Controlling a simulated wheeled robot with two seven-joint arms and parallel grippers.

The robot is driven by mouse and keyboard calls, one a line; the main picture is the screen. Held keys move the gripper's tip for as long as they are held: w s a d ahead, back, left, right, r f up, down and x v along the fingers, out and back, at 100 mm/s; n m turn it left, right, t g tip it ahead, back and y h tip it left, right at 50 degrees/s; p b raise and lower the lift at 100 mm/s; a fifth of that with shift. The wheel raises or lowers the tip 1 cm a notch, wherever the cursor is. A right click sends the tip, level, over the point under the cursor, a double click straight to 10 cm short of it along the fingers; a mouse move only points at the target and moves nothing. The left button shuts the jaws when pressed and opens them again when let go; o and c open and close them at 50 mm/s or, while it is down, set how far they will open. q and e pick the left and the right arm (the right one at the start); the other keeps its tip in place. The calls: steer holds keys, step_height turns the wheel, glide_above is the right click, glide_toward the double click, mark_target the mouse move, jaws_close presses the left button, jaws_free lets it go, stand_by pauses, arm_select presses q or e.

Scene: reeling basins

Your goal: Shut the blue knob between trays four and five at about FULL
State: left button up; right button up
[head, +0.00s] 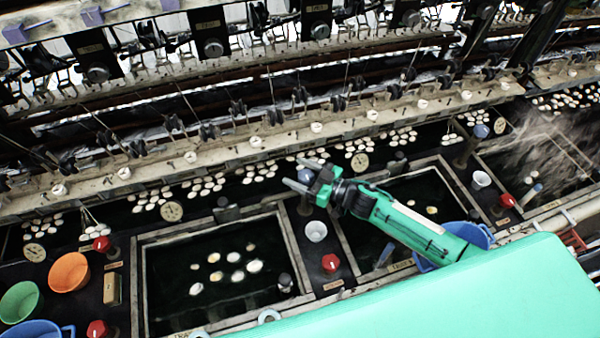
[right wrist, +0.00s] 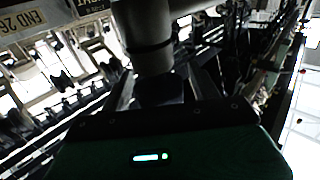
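A blue knob (head: 306,176) shows partly between the fingers of my right gripper (head: 302,174), in the strip between two dark water trays in the head view. The fingers stand apart on either side of it. Whether they touch it, and where its pointer stands, I cannot tell. The tray on the left (head: 142,285) holds pale cocoons. The tray on the right (head: 345,240) is partly covered by my right arm. In the right wrist view a thick grey cylinder (right wrist: 146,40) stands in front of the dark gripper body; the fingertips are not clear there. My left gripper is not in view.
A white cup (head: 316,231) and a red knob (head: 330,263) stand nearer in the same strip. Another blue knob (head: 481,131) is farther right. A blue basin (head: 478,235) lies beside my right arm. The reeling frame (head: 255,150) runs behind the trays.

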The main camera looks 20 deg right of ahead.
steer(key=shift+s+d+f, duration=0.1)
steer(key=shift+s+d, duration=0.05)
steer(key=b+v, duration=0.5)
steer(key=v, duration=0.8)
steer(key=shift+s+d, duration=0.2)
stand_by(1.8)
